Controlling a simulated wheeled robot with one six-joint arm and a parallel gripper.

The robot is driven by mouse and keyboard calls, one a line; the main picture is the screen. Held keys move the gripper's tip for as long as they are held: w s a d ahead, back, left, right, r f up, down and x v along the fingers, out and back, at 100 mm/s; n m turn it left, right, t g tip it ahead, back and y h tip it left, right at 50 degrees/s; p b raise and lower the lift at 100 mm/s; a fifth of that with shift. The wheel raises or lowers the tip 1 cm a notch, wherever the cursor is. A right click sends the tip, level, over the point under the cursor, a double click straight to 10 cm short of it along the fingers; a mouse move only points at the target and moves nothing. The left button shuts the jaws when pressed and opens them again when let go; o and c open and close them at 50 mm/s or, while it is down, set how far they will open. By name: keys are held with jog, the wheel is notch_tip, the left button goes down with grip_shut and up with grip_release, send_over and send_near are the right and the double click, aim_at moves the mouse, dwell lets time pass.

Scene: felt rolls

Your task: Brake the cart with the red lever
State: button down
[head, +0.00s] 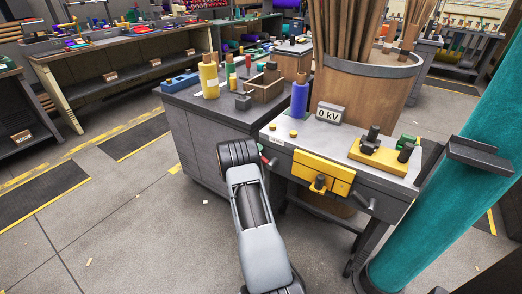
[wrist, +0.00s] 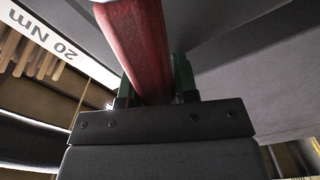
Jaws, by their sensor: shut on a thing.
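The red lever (wrist: 137,45) fills the upper middle of the wrist view and runs down between the green fingers of my gripper (wrist: 155,84). The gripper is shut on it. In the head view only a small red bit of the lever (head: 273,161) shows at the left side of the white-topped bench (head: 345,150). My gripper (head: 266,156) is there too, mostly hidden behind my grey arm. The lever's pivot is hidden. A grey cabinet (head: 195,148) stands beside the bench. I cannot tell which of them is the cart.
A "20 Nm" label (wrist: 45,40) is close to the lever. The bench carries a "0 kV" sign (head: 331,113) and a yellow fixture (head: 383,157). A large barrel of rolls (head: 365,85) stands behind, and a teal roll (head: 450,170) at right.

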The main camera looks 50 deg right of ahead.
jog(key=c, duration=0.9)
grip_release()
jog(key=a, duration=0.4)
jog(key=s+a+p, duration=0.1)
jog(key=a, duration=0.4)
jog(key=s+a, duration=0.1)
jog(key=a, duration=0.3)
jog(key=shift+s+a, duration=0.1)
jog(key=shift+a, duration=0.2)
